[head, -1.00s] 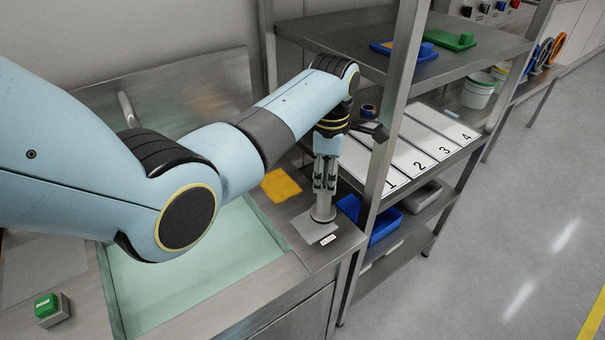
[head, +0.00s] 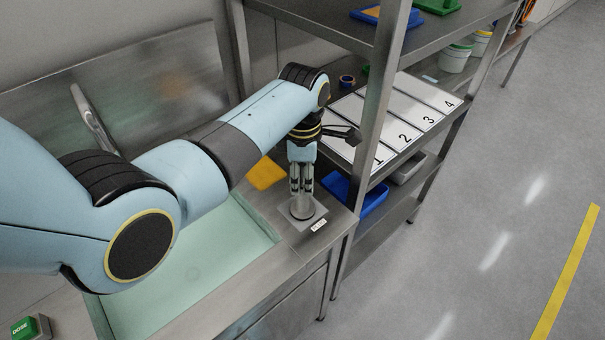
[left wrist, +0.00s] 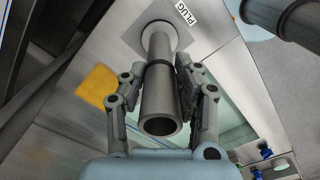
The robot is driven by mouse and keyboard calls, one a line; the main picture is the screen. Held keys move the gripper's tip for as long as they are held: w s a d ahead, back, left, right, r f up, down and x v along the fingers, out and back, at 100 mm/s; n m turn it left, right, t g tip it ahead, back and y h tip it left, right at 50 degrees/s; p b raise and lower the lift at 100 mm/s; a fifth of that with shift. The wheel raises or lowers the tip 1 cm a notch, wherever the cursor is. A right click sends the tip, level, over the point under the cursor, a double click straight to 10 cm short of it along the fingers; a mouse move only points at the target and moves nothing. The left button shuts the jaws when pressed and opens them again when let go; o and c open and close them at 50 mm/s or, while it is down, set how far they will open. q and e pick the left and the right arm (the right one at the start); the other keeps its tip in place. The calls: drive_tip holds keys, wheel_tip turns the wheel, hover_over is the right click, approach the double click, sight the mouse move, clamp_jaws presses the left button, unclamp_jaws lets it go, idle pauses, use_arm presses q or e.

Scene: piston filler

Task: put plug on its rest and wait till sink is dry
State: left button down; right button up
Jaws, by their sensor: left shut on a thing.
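The plug (head: 301,208) is a grey upright tube with a round, wider foot. Its foot is on the grey square rest (head: 318,211), beside a small PLUG label (head: 319,225). In the left wrist view I look down on the tube's open end (left wrist: 159,120), with its foot on the rest. My left gripper (head: 301,182) points down and is shut on the tube, a finger on each side (left wrist: 160,72). The sink (head: 190,265) has a pale green, see-through surface with a faint ring below it; I cannot tell the depth. My right gripper is not in view.
A yellow cloth-like square (head: 266,173) lies behind the plug. A steel rack post (head: 366,130) stands close right of my gripper, with numbered mats (head: 405,137) and a blue bin (head: 365,198). A green DOSE button (head: 24,328) is at lower left.

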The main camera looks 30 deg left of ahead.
use_arm(q)
drive_tip(key=c, duration=1.3)
unclamp_jaws()
drive_tip(key=shift+w+a, duration=0.1)
drive_tip(key=shift+o, duration=1.2)
drive_tip(key=shift+a+f, duration=0.1)
drive_tip(key=shift+f, duration=0.05)
drive_tip(key=shift+o, duration=0.4)
drive_tip(key=shift+w, duration=0.1)
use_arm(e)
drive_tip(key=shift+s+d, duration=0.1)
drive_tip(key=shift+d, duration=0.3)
use_arm(q)
drive_tip(key=shift+r, duration=0.25)
wheel_tip(320, 180, up, 11)
drive_tip(key=shift+r+b, duration=0.15)
drive_tip(key=shift+b, duration=0.55)
drive_tip(key=shift+r, duration=0.4)
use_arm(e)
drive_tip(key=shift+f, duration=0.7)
